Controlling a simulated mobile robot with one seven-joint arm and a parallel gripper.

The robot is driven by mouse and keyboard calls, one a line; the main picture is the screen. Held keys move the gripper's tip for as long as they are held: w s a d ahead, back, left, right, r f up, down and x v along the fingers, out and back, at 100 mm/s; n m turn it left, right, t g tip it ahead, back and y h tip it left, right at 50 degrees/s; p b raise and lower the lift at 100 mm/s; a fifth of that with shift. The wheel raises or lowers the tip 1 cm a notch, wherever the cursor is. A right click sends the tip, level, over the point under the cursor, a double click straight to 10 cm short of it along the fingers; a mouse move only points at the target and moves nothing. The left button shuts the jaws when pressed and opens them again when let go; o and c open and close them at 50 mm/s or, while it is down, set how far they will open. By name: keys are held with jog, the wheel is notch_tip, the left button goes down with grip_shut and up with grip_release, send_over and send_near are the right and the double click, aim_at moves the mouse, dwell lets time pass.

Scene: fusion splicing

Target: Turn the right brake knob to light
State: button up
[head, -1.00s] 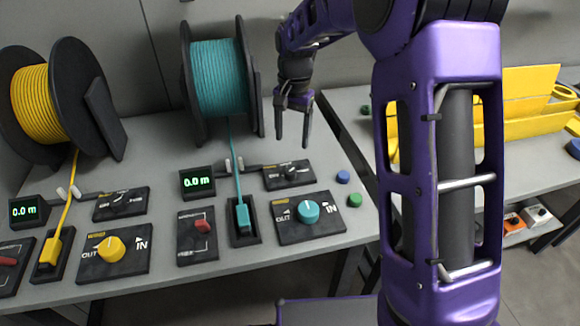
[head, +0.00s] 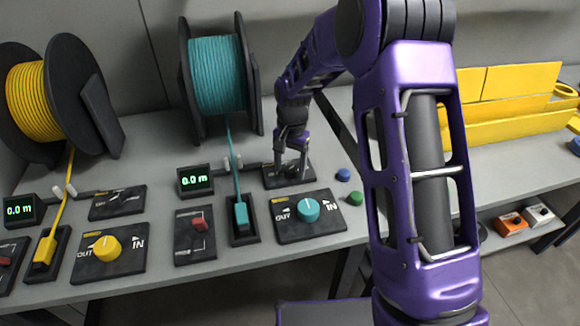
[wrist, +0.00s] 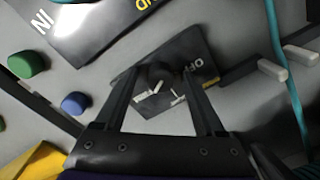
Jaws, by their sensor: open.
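The right brake knob is a small dark knob (wrist: 156,73) on a black panel (head: 271,178) behind the teal IN/OUT knob. In the wrist view the panel's OFF lettering and a pale mark show beside the knob. My gripper (head: 291,178) is lowered over this panel, fingers pointing down. In the wrist view its two fingers (wrist: 160,78) are apart, with the knob between and just beyond their tips. I cannot tell whether either finger touches it. In the head view the fingers mostly hide the knob.
The teal IN/OUT knob (head: 308,210) sits just in front, and a red switch (head: 198,224) stands to its left. Blue (head: 343,175) and green (head: 355,196) caps lie to the right. The teal spool (head: 217,75) and its strand (head: 235,165) are close on the left.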

grip_shut()
jog(key=shift+n, duration=0.4)
jog(key=n+p, duration=0.1)
jog(key=n, duration=0.4)
jog(key=shift+r+p, duration=0.1)
jog(key=shift+p, duration=0.3)
jog(key=n+p, duration=0.1)
jog(key=n, duration=0.5)
jog(key=shift+w+d, duration=0.1)
grip_release()
dwell(0.4)
